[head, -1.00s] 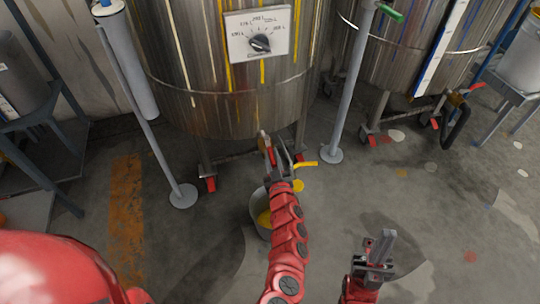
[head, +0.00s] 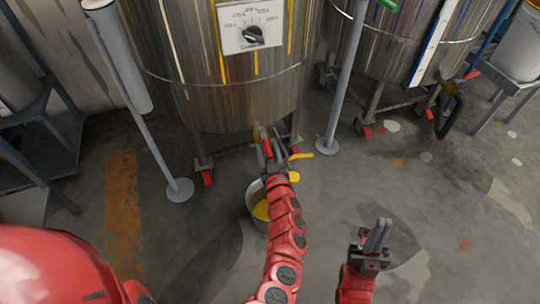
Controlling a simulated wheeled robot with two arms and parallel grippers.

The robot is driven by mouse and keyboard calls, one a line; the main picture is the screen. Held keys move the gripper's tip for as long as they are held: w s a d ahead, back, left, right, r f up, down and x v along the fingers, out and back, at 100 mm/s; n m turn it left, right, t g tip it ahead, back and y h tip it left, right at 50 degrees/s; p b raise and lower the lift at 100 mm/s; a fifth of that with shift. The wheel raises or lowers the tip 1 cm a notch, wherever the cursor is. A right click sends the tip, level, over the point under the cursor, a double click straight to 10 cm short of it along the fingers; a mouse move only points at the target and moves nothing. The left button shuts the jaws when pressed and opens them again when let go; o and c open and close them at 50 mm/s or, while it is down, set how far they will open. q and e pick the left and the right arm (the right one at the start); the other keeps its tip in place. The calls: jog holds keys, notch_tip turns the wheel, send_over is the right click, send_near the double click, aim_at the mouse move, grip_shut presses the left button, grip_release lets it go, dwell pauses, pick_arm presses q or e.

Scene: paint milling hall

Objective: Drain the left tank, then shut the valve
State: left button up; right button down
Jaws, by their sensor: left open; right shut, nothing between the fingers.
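The left tank (head: 225,95) is a large steel drum with paint streaks and a dial plate (head: 252,28) on its front. Its valve (head: 261,135) with a red handle (head: 268,149) sits at the lower front edge. My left gripper (head: 276,155) is open right at the valve; whether it touches the handle I cannot tell. A yellow lever-like part (head: 301,156) sticks out right of the gripper. A grey bucket (head: 251,193) with yellow paint (head: 261,210) stands below, partly hidden by my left arm. My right gripper (head: 376,235) is shut and empty over the floor.
A second steel tank (head: 395,45) with its own red-handled valve (head: 471,75) stands at the right. Grey posts (head: 335,100) and (head: 150,135) with round feet flank the left tank. Stands hold containers at both sides. The front floor is open, with paint stains.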

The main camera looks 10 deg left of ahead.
pick_arm(q)
jog(key=p+v, duration=0.4)
jog(key=v, duration=1.3)
jog(key=shift+s+d, duration=0.1)
jog(key=shift+s, duration=0.05)
